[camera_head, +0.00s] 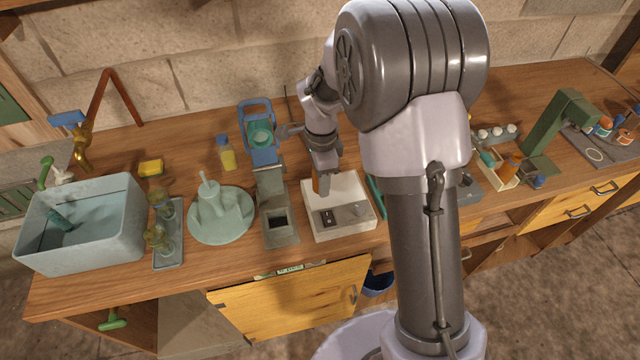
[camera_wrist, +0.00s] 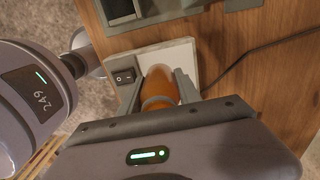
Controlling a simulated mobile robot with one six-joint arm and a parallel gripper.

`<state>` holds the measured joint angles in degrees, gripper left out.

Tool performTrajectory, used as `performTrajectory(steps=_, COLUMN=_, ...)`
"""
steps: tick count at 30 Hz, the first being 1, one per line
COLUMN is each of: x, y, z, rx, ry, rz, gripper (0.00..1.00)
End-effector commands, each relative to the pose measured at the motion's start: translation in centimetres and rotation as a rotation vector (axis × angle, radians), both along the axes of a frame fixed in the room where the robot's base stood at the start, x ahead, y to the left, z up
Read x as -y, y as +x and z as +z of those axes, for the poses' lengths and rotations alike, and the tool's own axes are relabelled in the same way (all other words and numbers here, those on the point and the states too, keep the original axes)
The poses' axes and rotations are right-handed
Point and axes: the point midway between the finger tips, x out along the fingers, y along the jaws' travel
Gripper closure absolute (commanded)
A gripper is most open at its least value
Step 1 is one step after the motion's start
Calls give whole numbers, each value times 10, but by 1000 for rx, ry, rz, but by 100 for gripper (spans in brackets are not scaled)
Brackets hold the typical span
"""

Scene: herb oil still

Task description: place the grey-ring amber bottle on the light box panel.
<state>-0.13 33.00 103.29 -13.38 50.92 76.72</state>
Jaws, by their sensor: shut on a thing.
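My gripper (camera_head: 322,176) is shut on an amber bottle (camera_head: 321,186), which also shows between the fingers in the wrist view (camera_wrist: 160,88). My gripper hides part of the bottle.
A grey-green press-like device with a blue frame (camera_head: 280,222) stands close left of the light box. Further left are a pale green plate (camera_head: 228,236) and a basin (camera_head: 100,255). A wooden tray (camera_head: 508,181) with small bottles and a green stand (camera_head: 560,120) are at the right.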

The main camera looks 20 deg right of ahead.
Motion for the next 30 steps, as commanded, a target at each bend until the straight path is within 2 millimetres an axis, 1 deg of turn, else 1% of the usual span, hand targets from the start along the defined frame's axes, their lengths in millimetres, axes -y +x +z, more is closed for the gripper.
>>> performTrajectory(steps=2, x=1, y=11, z=-2, rx=1, ry=0, rz=-1, gripper=100)
performTrajectory(steps=5, x=1, y=16, z=-6, rx=0, ry=0, rz=-1, gripper=100)
performTrajectory(steps=9, x=1, y=16, z=-31, rx=-2, ry=0, rz=0, gripper=100)
performTrajectory(steps=11, x=1, y=16, z=-39, rx=-1, ry=0, rz=1, gripper=100)
performTrajectory(steps=17, x=1, y=16, z=-37, rx=0, ry=0, rz=0, gripper=100)
performTrajectory(steps=21, x=1, y=16, z=-41, rx=0, ry=0, rz=0, gripper=100)
performTrajectory(steps=22, x=1, y=16, z=-41, rx=0, ry=0, rz=0, gripper=56)
performTrajectory(steps=24, x=1, y=16, z=-40, rx=0, ry=0, rz=0, gripper=43)
performTrajectory(steps=25, x=1, y=16, z=-40, rx=0, ry=0, rz=0, gripper=38)
performTrajectory(steps=30, x=1, y=16, z=-40, rx=0, ry=0, rz=0, gripper=38)
